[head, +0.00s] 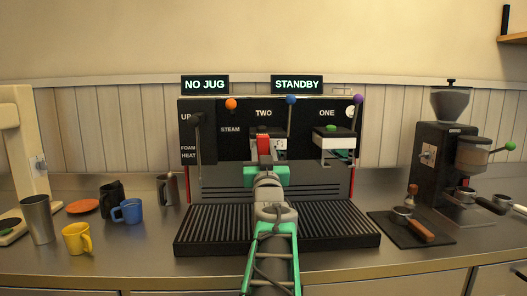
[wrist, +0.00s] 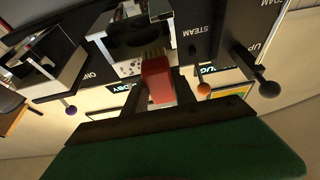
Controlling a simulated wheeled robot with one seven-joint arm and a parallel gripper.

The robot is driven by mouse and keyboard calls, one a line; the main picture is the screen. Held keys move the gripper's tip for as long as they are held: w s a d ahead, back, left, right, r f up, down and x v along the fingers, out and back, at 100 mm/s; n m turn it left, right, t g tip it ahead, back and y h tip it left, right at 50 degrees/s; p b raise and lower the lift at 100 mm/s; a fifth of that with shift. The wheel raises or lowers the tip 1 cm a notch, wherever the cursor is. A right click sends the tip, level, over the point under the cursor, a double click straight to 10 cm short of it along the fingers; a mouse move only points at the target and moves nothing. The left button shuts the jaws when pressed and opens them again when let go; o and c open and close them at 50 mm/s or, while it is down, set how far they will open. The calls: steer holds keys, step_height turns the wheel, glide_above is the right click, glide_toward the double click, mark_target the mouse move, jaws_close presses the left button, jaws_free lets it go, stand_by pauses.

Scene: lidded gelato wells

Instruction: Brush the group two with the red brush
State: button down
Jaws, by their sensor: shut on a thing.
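My gripper (head: 267,172) is shut on the red brush (head: 264,146), in front of the espresso machine's middle. In the wrist view my gripper's dark fingers (wrist: 158,92) clasp the red brush (wrist: 156,78), its tan bristles pointing at the group. Group two (head: 280,143), under the "TWO" label, is partly hidden by the brush and my gripper. The wrist view shows the underside of group two (wrist: 128,48) just beyond the bristles. The bristles overlap it in the picture; I cannot tell whether they touch.
Group one (head: 335,145) is to the right, and the steam wand (head: 198,150) hangs at the left. The slatted drip tray (head: 345,225) lies below my arm. A portafilter (head: 416,228) rests on a dark mat beside the grinder (head: 447,150). Mugs and jugs stand at left.

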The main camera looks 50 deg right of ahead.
steer(key=shift+w+d, duration=0.25)
steer(key=shift+d, duration=0.05)
steer(key=shift+s+d+f+b, duration=0.1)
steer(key=shift+s+d+b, duration=0.25)
steer(key=shift+s+b, duration=0.15)
steer(key=shift+s+d+b, duration=0.65)
steer(key=shift+s, duration=0.3)
steer(key=shift+s+d+b, duration=0.7)
steer(key=shift+s+d, duration=0.4)
steer(key=shift+d, duration=0.1)
steer(key=shift+s, duration=0.1)
steer(key=shift+d+b, duration=0.15)
steer(key=shift+b, duration=0.25)
